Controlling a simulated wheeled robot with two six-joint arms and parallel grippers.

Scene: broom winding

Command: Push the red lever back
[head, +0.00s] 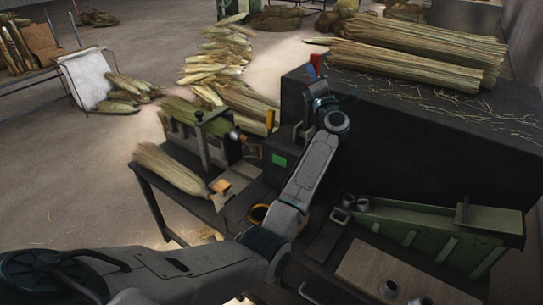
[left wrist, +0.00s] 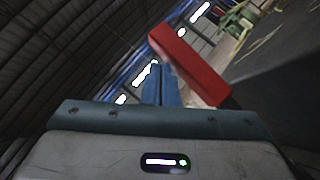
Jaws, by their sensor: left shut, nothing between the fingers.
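The red lever (head: 312,73) stands up at the left end of the dark machine block, partly hidden by my left gripper. In the left wrist view it is a red bar (left wrist: 190,66), slanting from upper middle to lower right. My left gripper (head: 317,62) is shut and empty, its blue fingers pointing up right beside the lever. In the left wrist view the closed blue fingers (left wrist: 161,86) lie just left of the lever and overlap its edge; I cannot tell whether they touch. My right gripper is not in view.
Long straw bundles (head: 415,50) lie on top of the dark machine block (head: 440,135). A broom head (head: 170,168) lies on the bench at left. A green tray (head: 430,225) and a wooden board (head: 375,270) are at lower right. Corn husks (head: 225,55) cover the floor behind.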

